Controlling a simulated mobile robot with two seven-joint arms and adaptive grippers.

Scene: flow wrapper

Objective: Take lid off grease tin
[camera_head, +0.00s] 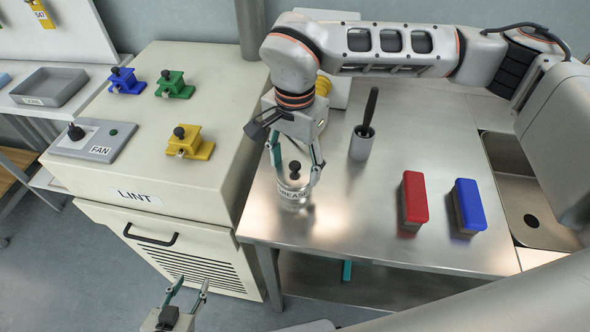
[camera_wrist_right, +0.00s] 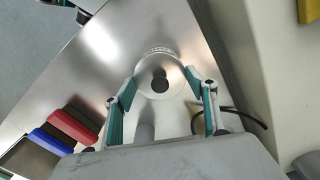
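The grease tin (camera_head: 293,197) is a silver round tin labelled GREASE. It stands upright on the steel table near its left front corner. Its lid (camera_wrist_right: 152,58) is on it, with a dark round knob (camera_head: 294,168) on top. My right gripper (camera_head: 297,176) is over the tin from above, open, with one finger on each side of the knob. In the right wrist view (camera_wrist_right: 164,87) the knob lies between the spread fingers, with gaps on both sides. My left gripper (camera_head: 186,293) is open and empty, low in front of the lint cabinet.
Behind the tin stands a metal cup (camera_head: 361,145) with a black-handled tool. A red block (camera_head: 415,196) and a blue block (camera_head: 469,205) lie to the right, before a sink (camera_head: 530,190). The lint cabinet (camera_head: 190,205) carries several coloured clamps and a FAN switch panel (camera_head: 92,140).

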